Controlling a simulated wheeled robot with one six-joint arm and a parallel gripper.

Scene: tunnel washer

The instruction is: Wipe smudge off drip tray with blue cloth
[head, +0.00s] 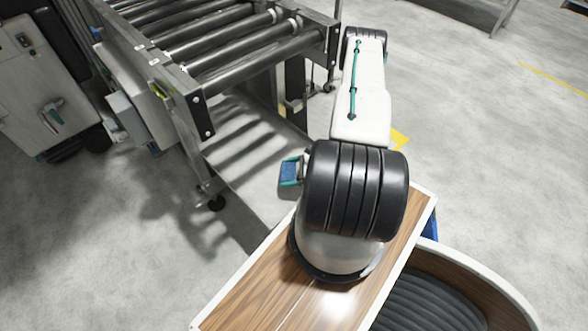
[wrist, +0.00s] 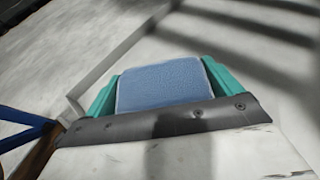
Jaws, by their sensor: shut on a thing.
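My gripper (head: 290,172) is low in front of the roller conveyor, with teal fingers. In the wrist view my gripper (wrist: 163,84) is shut on the blue cloth (wrist: 160,90), a folded pad between the two fingers. The cloth also shows as a small blue patch in the head view (head: 288,171). The pale grey drip tray (head: 238,150) lies under the conveyor, crossed by roller shadows. Its surface shows past the fingers in the wrist view (wrist: 235,50). I cannot tell whether the cloth touches it. I cannot make out a smudge among the shadows.
The roller conveyor (head: 215,45) stands above the tray, with a leg and a caster (head: 216,203) at its near left. A grey cabinet (head: 45,85) stands at the left. The concrete floor (head: 480,130) at the right is open.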

